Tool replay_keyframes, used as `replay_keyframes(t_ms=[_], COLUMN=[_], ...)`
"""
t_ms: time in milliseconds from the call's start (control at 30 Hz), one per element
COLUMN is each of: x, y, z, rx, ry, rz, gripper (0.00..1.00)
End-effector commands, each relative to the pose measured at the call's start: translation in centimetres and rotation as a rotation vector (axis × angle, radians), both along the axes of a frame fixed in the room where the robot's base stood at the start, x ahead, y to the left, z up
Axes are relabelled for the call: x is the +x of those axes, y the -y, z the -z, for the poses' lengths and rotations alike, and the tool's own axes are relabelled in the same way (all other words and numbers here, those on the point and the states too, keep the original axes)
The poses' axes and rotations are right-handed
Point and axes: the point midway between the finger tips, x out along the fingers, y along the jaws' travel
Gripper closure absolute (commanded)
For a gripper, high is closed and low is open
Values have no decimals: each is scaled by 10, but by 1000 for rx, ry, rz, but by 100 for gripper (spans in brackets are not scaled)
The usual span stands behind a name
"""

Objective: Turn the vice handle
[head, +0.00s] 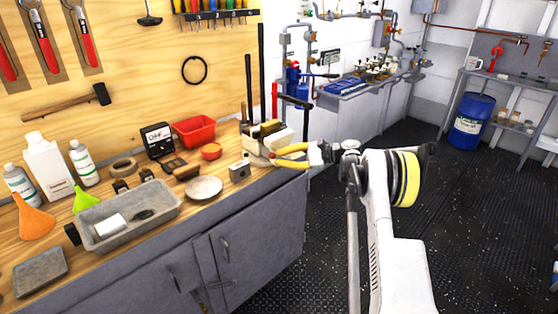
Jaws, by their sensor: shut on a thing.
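My gripper (273,156), with yellow fingers, reaches left from the end of my white arm to the bench's back right corner. Its fingers are shut at the front of a pale, blocky vice (256,148). The vice handle is mostly hidden between and behind the fingers, so its angle cannot be told. The fingertips are at the vice, just above the bench edge.
The wooden bench (222,176) holds a white dish (203,188), a grey tray (128,212), a red bin (194,131) and several bottles. Upright long-handled tools (262,75) stand close behind the vice. A blue drum (470,118) stands far right. The dark floor between is clear.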

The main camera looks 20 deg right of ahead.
Motion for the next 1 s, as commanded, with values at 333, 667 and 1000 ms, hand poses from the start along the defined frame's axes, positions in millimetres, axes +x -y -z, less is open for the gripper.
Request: replay_keyframes(t_ms=[333, 667, 1000], x=[-1, -1, -27], y=[1, 1, 47], z=[-1, 0, -9], rx=[1, 0, -1], ry=[1, 0, 0], rz=[0, 0, 4], gripper=[74, 65, 65])
